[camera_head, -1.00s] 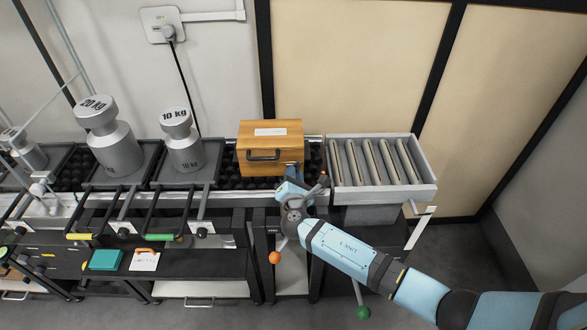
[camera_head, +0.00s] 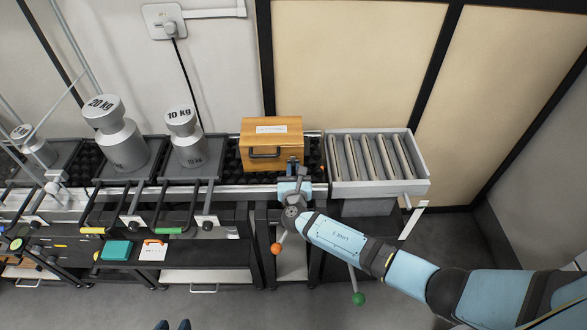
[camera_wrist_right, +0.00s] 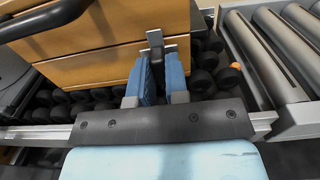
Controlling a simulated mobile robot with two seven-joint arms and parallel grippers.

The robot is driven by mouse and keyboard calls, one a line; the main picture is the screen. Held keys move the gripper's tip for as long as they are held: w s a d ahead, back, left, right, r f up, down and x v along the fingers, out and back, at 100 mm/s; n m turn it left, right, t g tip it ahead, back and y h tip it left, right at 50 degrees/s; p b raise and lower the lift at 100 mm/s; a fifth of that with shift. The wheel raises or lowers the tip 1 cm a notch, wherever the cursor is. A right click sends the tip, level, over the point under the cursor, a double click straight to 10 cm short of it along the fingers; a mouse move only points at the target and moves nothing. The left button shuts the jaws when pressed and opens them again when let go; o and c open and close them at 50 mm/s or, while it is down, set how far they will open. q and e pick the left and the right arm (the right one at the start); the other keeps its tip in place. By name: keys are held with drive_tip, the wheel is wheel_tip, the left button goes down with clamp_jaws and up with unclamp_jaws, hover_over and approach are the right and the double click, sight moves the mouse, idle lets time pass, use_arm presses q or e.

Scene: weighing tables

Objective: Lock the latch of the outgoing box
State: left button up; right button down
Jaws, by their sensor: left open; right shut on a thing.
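The wooden box (camera_head: 258,131), with a white label on top and a dark front handle, stands on the black roller conveyor. Its metal latch (camera_wrist_right: 156,40) is on the box's front at the right end. My right gripper (camera_head: 293,178) is at that latch. In the right wrist view its blue fingers (camera_wrist_right: 158,78) are shut on the latch's lower part, which they partly hide. I cannot tell whether the latch is locked. The two dark fingertips of my left gripper (camera_head: 172,325) show apart at the bottom edge, away from the box.
A grey roller section (camera_head: 372,160) adjoins on the right. A 10 kg weight (camera_head: 186,145) and a 20 kg weight (camera_head: 122,145) stand on trays to the left. Levers with an orange knob (camera_head: 276,248) and a green knob (camera_head: 358,299) stick out below my right arm.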

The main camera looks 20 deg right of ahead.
idle(0.4)
drive_tip(key=c, duration=1.4)
unclamp_jaws()
drive_tip(key=shift+s+a, duration=0.1)
drive_tip(key=shift+s, duration=0.2)
drive_tip(key=v, duration=1.3)
drive_tip(key=shift+p, duration=0.3)
drive_tip(key=shift+a, duration=0.1)
drive_tip(key=shift+s, duration=0.1)
